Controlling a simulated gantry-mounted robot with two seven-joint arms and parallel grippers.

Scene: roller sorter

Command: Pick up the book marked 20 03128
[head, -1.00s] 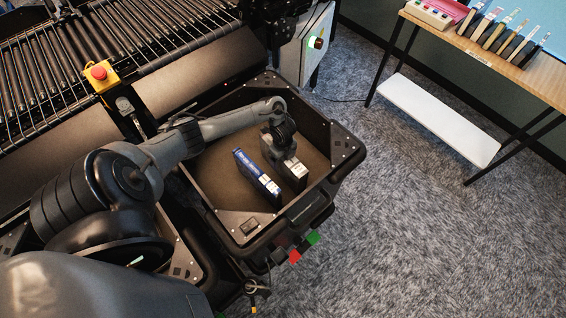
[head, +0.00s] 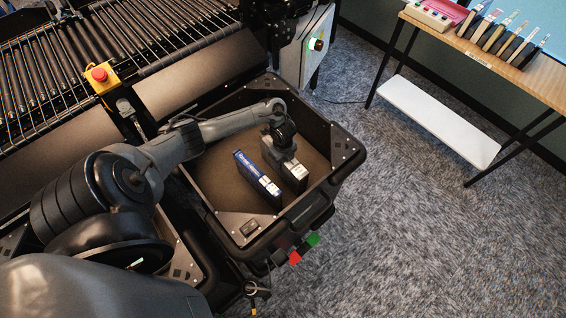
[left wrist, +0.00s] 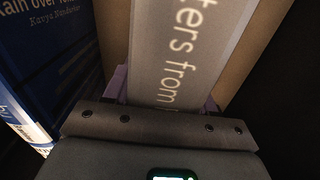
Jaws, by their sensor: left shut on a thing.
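Two books stand on edge in the black bin (head: 213,192). One is blue (head: 257,178) with a white label; it also shows at the left of the left wrist view (left wrist: 45,55). The other is a dark grey book (head: 294,176) with a white label, to its right. My left gripper (head: 285,158) reaches down into the bin and is shut on the grey book. In the left wrist view the grey cover (left wrist: 180,50) sits between my fingers, with part of the lettering "ters from" showing. The label numbers are too small to read. My right gripper is not in view.
The bin walls surround both books, and the blue book stands close beside the held one. A roller conveyor (head: 120,40) with a red stop button (head: 99,74) lies at the upper left. A wooden table (head: 545,80) with several items stands at the upper right.

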